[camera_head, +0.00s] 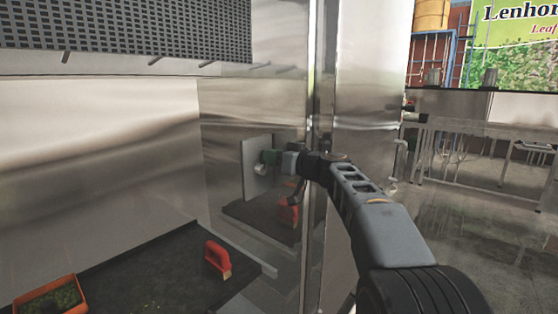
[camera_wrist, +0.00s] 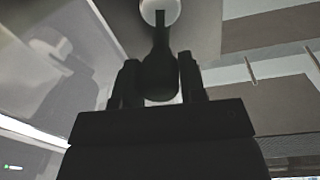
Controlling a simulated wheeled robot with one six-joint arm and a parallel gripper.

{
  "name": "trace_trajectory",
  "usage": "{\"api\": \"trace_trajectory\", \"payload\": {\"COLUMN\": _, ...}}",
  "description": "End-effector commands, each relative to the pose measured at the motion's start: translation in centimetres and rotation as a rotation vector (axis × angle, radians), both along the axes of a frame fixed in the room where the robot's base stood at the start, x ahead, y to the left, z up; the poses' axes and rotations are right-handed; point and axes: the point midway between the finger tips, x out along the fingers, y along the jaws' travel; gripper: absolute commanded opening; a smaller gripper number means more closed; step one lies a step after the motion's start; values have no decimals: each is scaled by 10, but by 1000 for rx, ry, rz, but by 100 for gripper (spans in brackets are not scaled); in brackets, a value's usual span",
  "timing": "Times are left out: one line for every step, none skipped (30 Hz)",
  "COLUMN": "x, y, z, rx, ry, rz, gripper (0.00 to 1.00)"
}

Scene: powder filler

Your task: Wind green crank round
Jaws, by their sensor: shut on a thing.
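In the wrist view the crank's handle (camera_wrist: 158,75) is a dark, bulb-shaped outline with a thin stem running up to a pale round hub (camera_wrist: 160,11). My gripper (camera_wrist: 158,82) is shut on this handle, one finger on each side. The handle's colour is lost in shadow there, and the crank's exact angle is hard to tell.
A steel post (camera_head: 318,240) stands close beside my arm. Below left, a dark mat (camera_head: 130,272) carries a red handle-like block (camera_head: 216,259) and an orange tray (camera_head: 22,306) with green contents. The shiny wall mirrors some of this. A steel table (camera_head: 490,128) stands far right.

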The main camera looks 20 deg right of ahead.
Motion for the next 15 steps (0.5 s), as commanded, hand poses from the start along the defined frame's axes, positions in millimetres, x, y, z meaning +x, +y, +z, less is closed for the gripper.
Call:
{"api": "trace_trajectory", "payload": {"x": 0, "y": -1, "z": 0, "rx": -2, "ry": 0, "rz": -2, "gripper": 14}}
{"api": "trace_trajectory", "payload": {"x": 0, "y": -1, "z": 0, "rx": -2, "ry": 0, "rz": -2, "gripper": 14}}
{"api": "trace_trajectory", "payload": {"x": 0, "y": -1, "z": 0, "rx": -2, "ry": 0, "rz": -2, "gripper": 14}}
{"api": "trace_trajectory", "payload": {"x": 0, "y": -1, "z": 0, "rx": -2, "ry": 0, "rz": -2, "gripper": 14}}
{"api": "trace_trajectory", "payload": {"x": 0, "y": -1, "z": 0, "rx": -2, "ry": 0, "rz": -2, "gripper": 14}}
{"api": "trace_trajectory", "payload": {"x": 0, "y": -1, "z": 0, "rx": -2, "ry": 0, "rz": -2, "gripper": 39}}
{"api": "trace_trajectory", "payload": {"x": 0, "y": -1, "z": 0, "rx": -3, "ry": -1, "rz": -2, "gripper": 42}}
{"api": "trace_trajectory", "payload": {"x": 0, "y": -1, "z": 0, "rx": -3, "ry": -1, "rz": -2, "gripper": 45}}
{"api": "trace_trajectory", "payload": {"x": 0, "y": -1, "z": 0, "rx": -3, "ry": -1, "rz": -2, "gripper": 49}}
{"api": "trace_trajectory", "payload": {"x": 0, "y": 0, "z": 0, "rx": -3, "ry": -1, "rz": -2, "gripper": 52}}
{"api": "trace_trajectory", "payload": {"x": 0, "y": 0, "z": 0, "rx": -3, "ry": -1, "rz": -2, "gripper": 55}}
{"api": "trace_trajectory", "payload": {"x": 0, "y": 0, "z": 0, "rx": -3, "ry": -1, "rz": -1, "gripper": 59}}
{"api": "trace_trajectory", "payload": {"x": 0, "y": 0, "z": 0, "rx": -3, "ry": -1, "rz": -1, "gripper": 62}}
{"api": "trace_trajectory", "payload": {"x": 0, "y": 0, "z": 0, "rx": -3, "ry": -1, "rz": -1, "gripper": 63}}
{"api": "trace_trajectory", "payload": {"x": 0, "y": 0, "z": 0, "rx": -3, "ry": -1, "rz": -1, "gripper": 63}}
